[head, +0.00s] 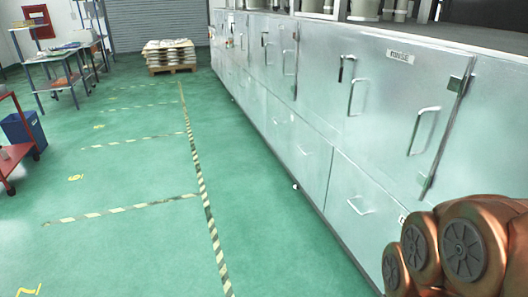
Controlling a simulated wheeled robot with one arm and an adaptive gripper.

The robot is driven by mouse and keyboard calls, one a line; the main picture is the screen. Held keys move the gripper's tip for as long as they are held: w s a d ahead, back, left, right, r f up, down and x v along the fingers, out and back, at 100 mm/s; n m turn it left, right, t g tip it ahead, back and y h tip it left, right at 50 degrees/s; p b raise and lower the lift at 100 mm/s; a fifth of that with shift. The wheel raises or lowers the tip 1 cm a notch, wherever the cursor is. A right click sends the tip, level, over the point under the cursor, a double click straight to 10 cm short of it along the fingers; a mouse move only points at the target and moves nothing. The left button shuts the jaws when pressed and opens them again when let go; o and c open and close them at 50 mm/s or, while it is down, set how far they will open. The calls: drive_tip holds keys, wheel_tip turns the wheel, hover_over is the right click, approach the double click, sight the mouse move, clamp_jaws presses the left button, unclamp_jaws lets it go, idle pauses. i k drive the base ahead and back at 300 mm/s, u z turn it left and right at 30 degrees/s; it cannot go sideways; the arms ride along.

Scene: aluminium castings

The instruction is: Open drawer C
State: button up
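A long row of metal cabinets (300,90) runs along the right side in the head view. Below its upper doors is a row of lower fronts with bar handles, which look like drawers. The nearest clear drawer front (345,190) has a pale handle (360,206) and looks shut. A small label (403,219) at its right edge is partly hidden by my copper-coloured arm, and I cannot read it. Another drawer front (298,140) farther back also looks shut. I cannot tell which one is drawer C. My gripper is not in view.
The green floor (120,200) left of the cabinets is clear, with striped tape lines. A pallet of stacked goods (170,52) stands at the back. A blue bin (24,130), a red cart (12,150) and a workbench (62,70) stand at the left.

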sight(310, 139)
drive_tip(key=z, duration=0.2)
drive_tip(key=i, duration=2.55)
drive_tip(key=u, duration=2.05)
